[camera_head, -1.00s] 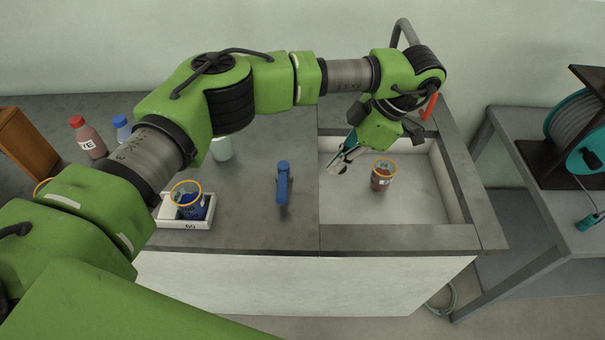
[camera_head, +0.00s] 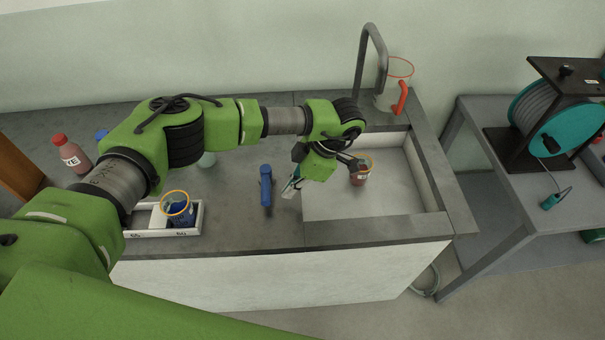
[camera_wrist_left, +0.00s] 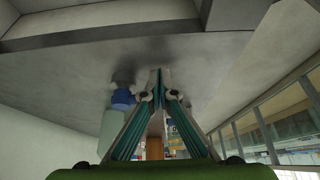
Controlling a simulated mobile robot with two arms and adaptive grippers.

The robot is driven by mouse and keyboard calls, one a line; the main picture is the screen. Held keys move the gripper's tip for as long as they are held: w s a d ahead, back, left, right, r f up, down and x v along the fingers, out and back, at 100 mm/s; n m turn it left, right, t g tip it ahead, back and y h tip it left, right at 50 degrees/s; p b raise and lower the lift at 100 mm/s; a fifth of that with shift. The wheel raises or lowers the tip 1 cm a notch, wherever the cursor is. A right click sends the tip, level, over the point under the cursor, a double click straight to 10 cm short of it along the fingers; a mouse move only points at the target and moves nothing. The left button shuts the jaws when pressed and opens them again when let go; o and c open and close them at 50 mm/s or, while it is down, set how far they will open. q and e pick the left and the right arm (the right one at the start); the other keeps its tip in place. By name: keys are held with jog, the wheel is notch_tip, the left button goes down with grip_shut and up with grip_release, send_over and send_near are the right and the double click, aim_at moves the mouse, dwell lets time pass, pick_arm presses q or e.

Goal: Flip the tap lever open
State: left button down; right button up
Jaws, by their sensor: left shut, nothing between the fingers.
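The tap is a grey curved pipe (camera_head: 376,50) rising at the back right corner of the worktop. Its red lever (camera_head: 401,97) stands steeply tilted to the right of the pipe and is in plain view. My left gripper (camera_head: 291,188) points down at the left rim of the basin (camera_head: 404,205), well to the left and in front of the lever, not touching it. Its fingers are together and empty. In the left wrist view the closed fingertips (camera_wrist_left: 160,76) meet before a grey surface; the tap lever is not recognisable there. My right gripper is not in view.
A red-filled beaker (camera_head: 358,180) stands in the basin, partly behind my gripper. A blue upright object (camera_head: 266,186) is close left of it. A white tray (camera_head: 140,220) holds a blue beaker (camera_head: 184,216). An orange ring (camera_head: 401,58) shows beside the tap. A hose reel (camera_head: 545,115) stands right.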

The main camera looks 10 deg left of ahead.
aim_at(266, 185)
pick_arm(q)
jog(key=shift+s+a+r+p, duration=0.2)
jog(key=shift+a+p, duration=0.1)
jog(key=shift+a, duration=0.3)
jog(key=shift+s+a+r+p, duration=0.1)
jog(key=shift+s+a+p, duration=0.15)
jog(key=shift+a, duration=0.3)
jog(key=shift+w, duration=0.1)
jog(key=shift+f, duration=0.1)
